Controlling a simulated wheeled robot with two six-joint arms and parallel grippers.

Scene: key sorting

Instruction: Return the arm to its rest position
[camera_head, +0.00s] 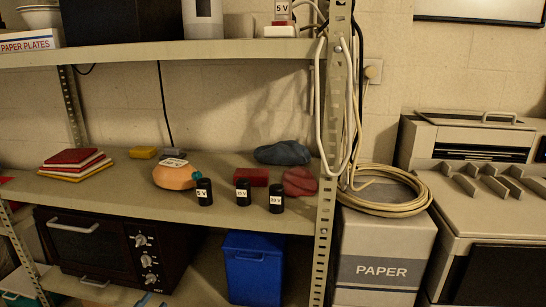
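I cannot make out either of my grippers or arms in the head view. Three small black cylinders stand upright in a loose row near the front edge of the middle shelf (120,199). The left cylinder (204,192) has a white label that seems to read 5 V. The middle cylinder (243,192) and the right cylinder (276,198) also have white labels ending in V, with numbers too small to read surely. Nothing is touching the cylinders.
Behind the cylinders are an orange rounded object (174,176), a red box (252,177) and a blue-grey cloth-like lump (283,153). A metal post (330,180) bounds the shelf's right. Below are a dark oven (100,246) and a blue bin (253,270). A paper box (384,255) stands right.

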